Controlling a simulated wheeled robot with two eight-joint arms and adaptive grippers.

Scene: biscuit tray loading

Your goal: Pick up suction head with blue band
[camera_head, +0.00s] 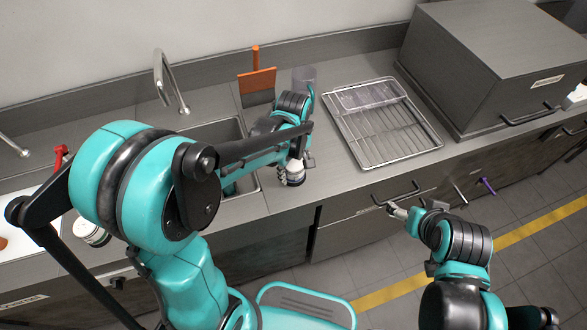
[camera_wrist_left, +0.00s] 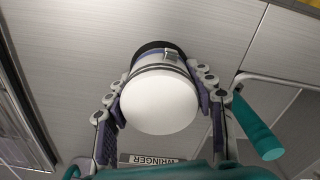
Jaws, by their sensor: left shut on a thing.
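The suction head with the blue band (camera_wrist_left: 158,104) fills the middle of the left wrist view, with a white round face, a bluish band, a metal clasp and a dark ring. My left gripper (camera_wrist_left: 160,88) is shut on it, with a finger on each side. In the head view the suction head (camera_head: 291,180) shows as a small white and dark cylinder below my left gripper (camera_head: 294,161), over the counter right of the sink. Whether it touches the counter is unclear. My right gripper (camera_head: 400,211) is in front of the drawers, away from the suction head; its fingers are too small to judge.
A wire rack (camera_head: 431,143) lies on the counter to the right, beside a large grey box (camera_head: 495,60). The sink (camera_head: 228,128) is left. Another white round piece (camera_head: 90,232) sits far left.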

